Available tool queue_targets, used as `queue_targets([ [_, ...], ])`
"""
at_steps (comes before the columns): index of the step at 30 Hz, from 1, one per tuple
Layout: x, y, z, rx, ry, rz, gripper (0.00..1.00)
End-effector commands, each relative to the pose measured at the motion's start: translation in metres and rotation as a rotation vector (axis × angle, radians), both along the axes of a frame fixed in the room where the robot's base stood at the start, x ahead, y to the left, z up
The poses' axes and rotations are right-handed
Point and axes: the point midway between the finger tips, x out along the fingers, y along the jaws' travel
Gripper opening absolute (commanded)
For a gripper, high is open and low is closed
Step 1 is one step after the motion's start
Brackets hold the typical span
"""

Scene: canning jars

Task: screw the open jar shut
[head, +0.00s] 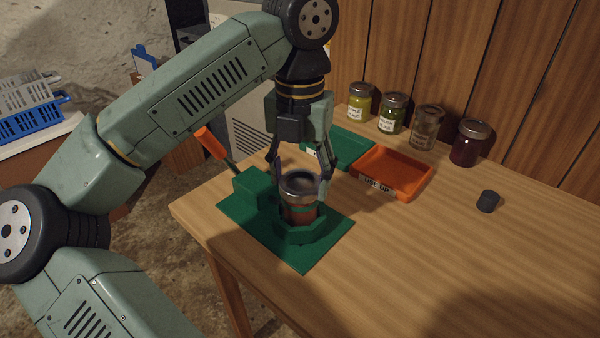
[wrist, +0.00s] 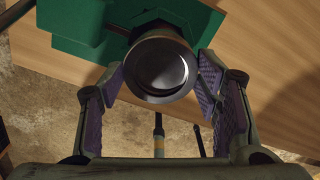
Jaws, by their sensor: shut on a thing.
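The jar (head: 299,214), with reddish-brown contents, stands upright in a green clamp holder (head: 293,236) on a green base plate. A grey metal lid (head: 299,181) sits on its mouth and looks about level; I cannot tell how far it is threaded. My gripper (head: 301,186) points down over the jar, shut on the lid, with one finger at each side. In the wrist view the round lid (wrist: 160,70) shows dark and shiny between the purple-padded fingers of my gripper (wrist: 161,76). The clamp's orange-handled lever (head: 210,143) leans up at the left.
A green tray (head: 352,150) and an orange tray (head: 411,170) labelled "USE UP" lie behind the holder. Several lidded jars stand along the wooden wall, among them a dark red one (head: 469,146). A small black cylinder (head: 488,201) is at the right. The table's front right is clear.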

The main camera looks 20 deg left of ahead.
Motion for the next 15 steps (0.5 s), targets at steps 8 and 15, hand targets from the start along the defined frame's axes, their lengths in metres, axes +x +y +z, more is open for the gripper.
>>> queue_targets([
  [8, 0.0004, -0.0003, 0.0015, -0.001, -0.003, -0.036, 0.24],
  [15, 0.0003, -0.0003, 0.0027, -0.002, -0.004, -0.213, 0.24],
])
